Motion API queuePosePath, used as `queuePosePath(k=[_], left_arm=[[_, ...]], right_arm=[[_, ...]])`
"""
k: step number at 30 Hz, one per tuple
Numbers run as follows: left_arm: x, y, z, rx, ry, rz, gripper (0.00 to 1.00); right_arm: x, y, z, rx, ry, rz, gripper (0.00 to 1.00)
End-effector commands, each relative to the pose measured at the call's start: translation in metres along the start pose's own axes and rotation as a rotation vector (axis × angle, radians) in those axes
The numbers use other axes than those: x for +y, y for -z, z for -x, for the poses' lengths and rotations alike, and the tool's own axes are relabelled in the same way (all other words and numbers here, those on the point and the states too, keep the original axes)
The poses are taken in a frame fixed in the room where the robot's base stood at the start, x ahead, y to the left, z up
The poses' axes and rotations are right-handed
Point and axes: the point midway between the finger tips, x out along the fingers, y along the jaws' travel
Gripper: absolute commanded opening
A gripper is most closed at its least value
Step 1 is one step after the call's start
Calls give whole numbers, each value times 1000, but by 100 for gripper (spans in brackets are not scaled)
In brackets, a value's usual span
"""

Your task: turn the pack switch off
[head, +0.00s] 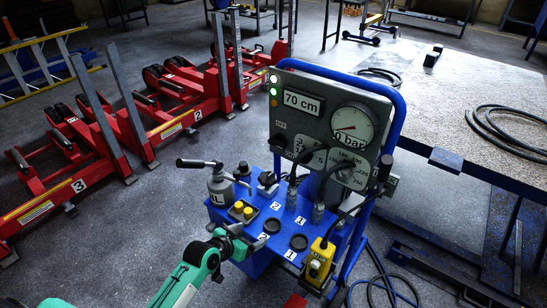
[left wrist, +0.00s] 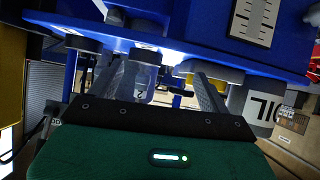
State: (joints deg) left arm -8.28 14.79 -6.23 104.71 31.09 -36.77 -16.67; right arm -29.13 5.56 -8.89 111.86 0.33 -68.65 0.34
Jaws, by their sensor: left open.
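The blue hydraulic pack (head: 270,222) stands in the middle of the head view with a grey upright panel (head: 318,107). A dark switch knob (head: 280,141) sits at the panel's lower left under a small label (head: 280,124); its setting is too small to read. My left gripper (head: 246,238) is open and empty, low in front of the pack's deck, below and left of the knob. In the left wrist view its spread fingers (left wrist: 158,82) point toward the blue deck (left wrist: 110,32). My right gripper is out of view.
A two-button yellow box (head: 243,210), a grey can (head: 221,188) with a lever and black cup rings crowd the deck. A yellow pendant (head: 320,262) hangs at its front right. Hoses loop before the panel. Red jacks (head: 195,95) stand left; a table (head: 465,110) stands right.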

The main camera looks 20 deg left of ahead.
Motion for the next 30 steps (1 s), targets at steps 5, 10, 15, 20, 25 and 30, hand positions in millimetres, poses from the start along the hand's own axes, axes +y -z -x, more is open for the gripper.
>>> queuePosePath(k=[5, 10, 15, 20, 25, 30], left_arm=[[-31, 129, 8, 348, -18, -59, 80], [-50, 184, 20, 499, -4, -62, 80], [-60, 198, 14, 537, 11, -53, 80], [-59, 209, -4, 537, 11, -51, 80], [-59, 225, -32, 535, 11, -51, 80], [-59, 241, -60, 534, 11, -52, 80]], right_arm=[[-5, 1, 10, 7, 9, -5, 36], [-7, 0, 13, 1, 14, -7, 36], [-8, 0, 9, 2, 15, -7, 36], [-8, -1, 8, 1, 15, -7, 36], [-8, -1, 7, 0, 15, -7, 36], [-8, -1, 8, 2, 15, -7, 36]])
